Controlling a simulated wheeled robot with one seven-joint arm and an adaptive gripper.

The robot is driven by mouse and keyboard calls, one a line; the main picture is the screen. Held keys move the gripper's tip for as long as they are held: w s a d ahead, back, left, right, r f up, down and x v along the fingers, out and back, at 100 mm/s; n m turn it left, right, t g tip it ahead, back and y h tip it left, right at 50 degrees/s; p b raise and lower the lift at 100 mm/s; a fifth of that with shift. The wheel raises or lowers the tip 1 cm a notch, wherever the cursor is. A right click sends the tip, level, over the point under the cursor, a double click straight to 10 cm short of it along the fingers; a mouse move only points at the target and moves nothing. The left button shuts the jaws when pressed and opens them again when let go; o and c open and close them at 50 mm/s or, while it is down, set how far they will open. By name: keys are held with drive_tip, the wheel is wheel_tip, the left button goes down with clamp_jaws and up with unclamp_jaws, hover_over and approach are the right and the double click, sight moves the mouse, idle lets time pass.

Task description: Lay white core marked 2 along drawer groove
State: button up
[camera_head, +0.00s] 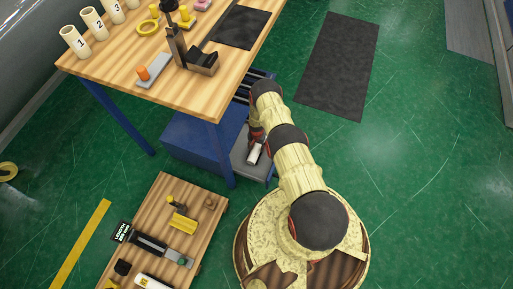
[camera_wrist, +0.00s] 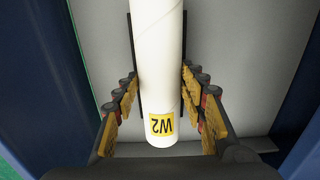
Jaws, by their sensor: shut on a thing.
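The white core (camera_wrist: 158,60) runs up the wrist view with a yellow label reading W2 near its lower end. It also shows as a small white cylinder (camera_head: 254,154) in the head view. My gripper (camera_wrist: 162,100) is shut on it, one finger on each side. A pale grey drawer floor (camera_wrist: 225,50) lies below, between blue walls. A dark strip, seemingly the groove, shows along both sides of the core. I cannot tell whether the core touches the floor. In the head view, the drawer (camera_head: 240,166) extends beneath the table, and my arm hides part of it.
The wooden table (camera_head: 120,65) above carries several numbered white cups, a dispenser and a black mat. Its blue leg (camera_head: 222,158) stands close beside the drawer. A low wooden board (camera_head: 160,215) with tools lies at lower left. Green floor at right is mostly clear around a dark mat (camera_head: 340,65).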

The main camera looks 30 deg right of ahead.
drive_tip(key=shift+f, duration=0.15)
drive_tip(key=o, duration=1.2)
drive_tip(key=shift+o, duration=0.2)
